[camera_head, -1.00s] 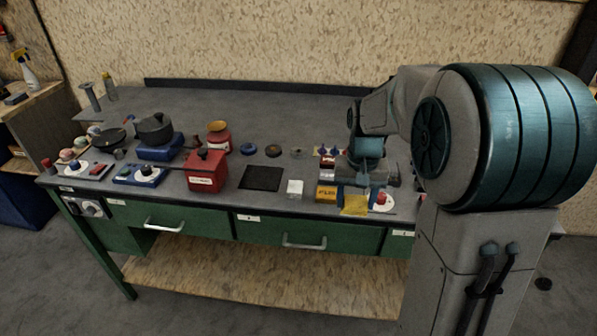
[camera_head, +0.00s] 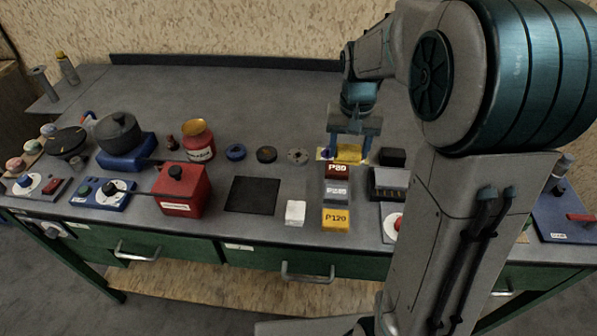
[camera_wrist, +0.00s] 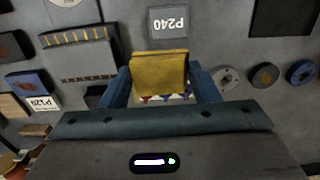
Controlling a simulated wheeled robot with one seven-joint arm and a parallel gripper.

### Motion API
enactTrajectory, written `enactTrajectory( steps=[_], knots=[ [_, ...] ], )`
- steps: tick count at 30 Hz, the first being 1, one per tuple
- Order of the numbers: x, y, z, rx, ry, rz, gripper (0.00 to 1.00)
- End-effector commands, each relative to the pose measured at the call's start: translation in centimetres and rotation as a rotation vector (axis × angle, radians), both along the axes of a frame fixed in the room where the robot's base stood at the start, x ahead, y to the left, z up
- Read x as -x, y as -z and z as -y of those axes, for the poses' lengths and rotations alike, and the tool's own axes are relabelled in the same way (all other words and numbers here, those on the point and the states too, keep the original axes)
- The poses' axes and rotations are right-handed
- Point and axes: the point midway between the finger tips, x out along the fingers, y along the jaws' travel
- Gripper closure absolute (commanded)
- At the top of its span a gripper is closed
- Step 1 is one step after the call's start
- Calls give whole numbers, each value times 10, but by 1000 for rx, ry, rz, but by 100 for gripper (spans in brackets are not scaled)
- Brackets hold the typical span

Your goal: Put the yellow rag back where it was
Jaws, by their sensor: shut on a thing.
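The yellow rag (camera_head: 349,153) is between the fingers of my gripper (camera_head: 350,150), behind the sanding blocks at the right part of the bench. In the wrist view the rag (camera_wrist: 160,73) is a flat yellow piece between the two blue fingers (camera_wrist: 162,88). My gripper is shut on it. Small red and blue tips on a pale base show just beside the rag, partly hidden by it. Whether the rag touches the bench or hangs above it I cannot tell.
In front of the rag stand a dark red P80 block (camera_head: 337,171), a grey P240 block (camera_head: 336,191) and a yellow P120 block (camera_head: 336,219). A grey ribbed box (camera_head: 389,183) is to the right. Dark discs (camera_head: 267,155) lie to the left. The rear benchtop is clear.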

Motion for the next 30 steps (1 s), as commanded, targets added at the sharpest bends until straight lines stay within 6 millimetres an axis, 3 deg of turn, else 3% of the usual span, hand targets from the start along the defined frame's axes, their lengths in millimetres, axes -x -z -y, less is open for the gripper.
enactTrajectory(
  steps=[9, 15, 20, 30],
  knots=[
    [-7, 40, -69, 0, -9, -5, 66],
    [-12, 61, -102, 0, -5, -3, 66],
    [-14, 69, -111, 0, -2, -1, 66],
    [-13, 107, -111, 0, -1, -2, 66]
  ],
)
